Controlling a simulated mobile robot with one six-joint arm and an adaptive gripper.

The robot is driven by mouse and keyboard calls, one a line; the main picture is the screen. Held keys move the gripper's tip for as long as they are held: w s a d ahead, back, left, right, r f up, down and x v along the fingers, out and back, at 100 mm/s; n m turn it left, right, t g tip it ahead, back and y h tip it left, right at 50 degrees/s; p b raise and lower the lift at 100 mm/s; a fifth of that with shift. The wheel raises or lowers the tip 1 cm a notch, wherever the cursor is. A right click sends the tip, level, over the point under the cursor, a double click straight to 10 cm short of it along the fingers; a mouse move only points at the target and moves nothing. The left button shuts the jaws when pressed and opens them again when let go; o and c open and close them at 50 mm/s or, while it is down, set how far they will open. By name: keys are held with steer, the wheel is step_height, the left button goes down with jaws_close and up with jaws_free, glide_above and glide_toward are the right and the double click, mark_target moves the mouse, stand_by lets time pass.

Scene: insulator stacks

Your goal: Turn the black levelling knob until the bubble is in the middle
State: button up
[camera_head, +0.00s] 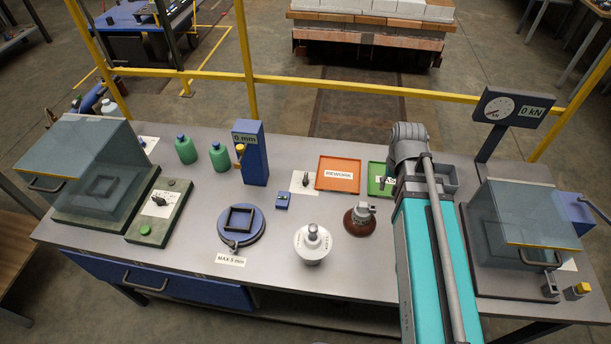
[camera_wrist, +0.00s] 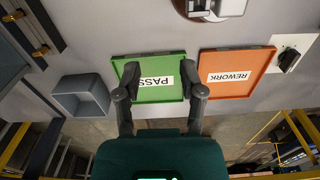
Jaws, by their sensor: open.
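A round blue turntable-like stand (camera_head: 242,227) with a black square frame on top sits on the bench, left of its middle. A small dark knob (camera_head: 233,243) is at its front edge; I cannot tell for certain that it is the levelling knob. A small blue block (camera_head: 282,200) with a light top lies to its right; no bubble can be made out. My gripper (camera_wrist: 160,70) is open and empty, its two dark fingers over the green PASS tray (camera_wrist: 160,57), well right of the stand. In the head view my arm hides the fingers.
An orange REWORK tray (camera_head: 338,174), a white insulator (camera_head: 313,243) and a brown insulator (camera_head: 360,219) stand between my arm and the stand. A blue post (camera_head: 250,153) rises behind it. A grey open box (camera_wrist: 81,96) is beside the PASS tray.

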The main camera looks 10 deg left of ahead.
steer(key=w+a, duration=0.6)
steer(key=a, duration=0.7)
steer(key=r+p, duration=0.1)
steer(key=r, duration=0.1)
glide_above(305, 177)
steer(key=shift+w+f+n, duration=0.1)
steer(key=shift+f+n, duration=0.1)
steer(key=shift+n, duration=0.1)
steer(key=shift+f, duration=0.15)
step_height(305, 177, down, 14)
steer(key=b, duration=1.3)
steer(key=shift+r, duration=0.25)
